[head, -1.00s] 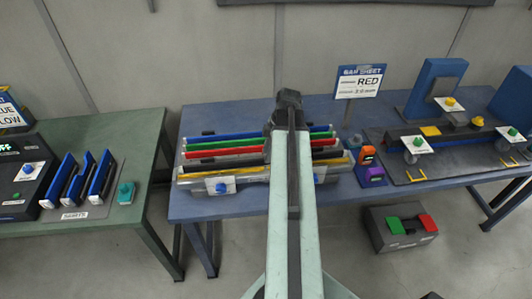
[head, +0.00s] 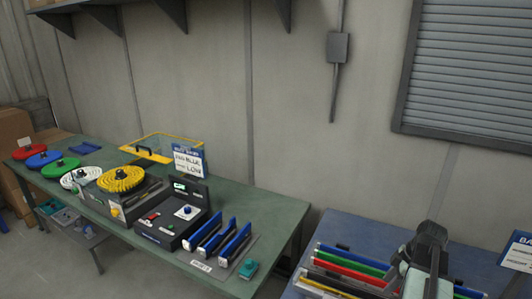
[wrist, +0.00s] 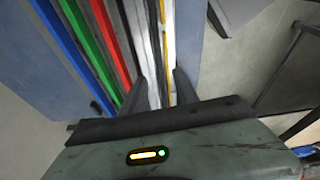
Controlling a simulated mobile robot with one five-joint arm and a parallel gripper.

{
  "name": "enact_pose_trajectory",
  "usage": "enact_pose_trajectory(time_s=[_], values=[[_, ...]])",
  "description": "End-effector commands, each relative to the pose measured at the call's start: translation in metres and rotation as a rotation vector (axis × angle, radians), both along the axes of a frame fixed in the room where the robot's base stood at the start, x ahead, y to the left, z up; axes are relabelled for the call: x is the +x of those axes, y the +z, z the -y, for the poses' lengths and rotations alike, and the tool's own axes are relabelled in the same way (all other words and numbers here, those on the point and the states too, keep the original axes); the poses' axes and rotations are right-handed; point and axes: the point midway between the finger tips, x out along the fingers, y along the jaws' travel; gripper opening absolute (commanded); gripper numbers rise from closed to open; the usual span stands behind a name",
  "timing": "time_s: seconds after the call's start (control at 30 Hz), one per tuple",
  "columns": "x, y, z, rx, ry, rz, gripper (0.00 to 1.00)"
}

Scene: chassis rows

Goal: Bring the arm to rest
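My arm (head: 415,282) shows at the bottom right of the head view, its dark top joint over the blue bench; my gripper is hidden there. In the wrist view my gripper (wrist: 163,92) points down over the rack of bars, with its two dark fingers apart. A pale bar (wrist: 157,40) and a yellow bar (wrist: 168,30) run under the gap between the fingers. I see nothing lifted in them. A blue bar (wrist: 62,45), a green bar (wrist: 84,40) and a red bar (wrist: 110,45) lie to the left of the fingers.
The blue bench (head: 330,225) holds the rack, with a sign (head: 518,252) at the right. On the green bench (head: 270,212) stand coloured discs, a yellow-framed cover (head: 160,147), a control box (head: 180,222) and blue upright plates (head: 212,235). A gap separates the benches.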

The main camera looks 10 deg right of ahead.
Motion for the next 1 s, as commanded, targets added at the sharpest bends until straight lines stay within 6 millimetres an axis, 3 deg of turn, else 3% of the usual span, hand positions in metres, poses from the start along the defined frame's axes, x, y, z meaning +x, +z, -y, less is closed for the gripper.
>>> enact_pose_trajectory(time_s=[0.03, 0.1, 0.2, 0.4, 0.5, 0.6, 0.8, 1.0], values=[[0.025, -0.006, -0.034, 0.001, 0.073, 0.001, 0.36], [0.054, -0.012, -0.090, -0.005, 0.184, -0.004, 0.36], [0.081, -0.021, -0.171, -0.025, 0.312, -0.024, 0.36], [0.095, -0.036, -0.313, -0.083, 0.240, -0.119, 0.36], [0.088, -0.041, -0.363, -0.122, 0.063, -0.168, 0.36], [0.081, -0.044, -0.383, -0.149, -0.173, -0.199, 0.36], [0.076, -0.043, -0.370, -0.158, -0.697, -0.237, 0.36], [0.078, -0.043, -0.370, -0.137, -0.954, -0.253, 0.36]])
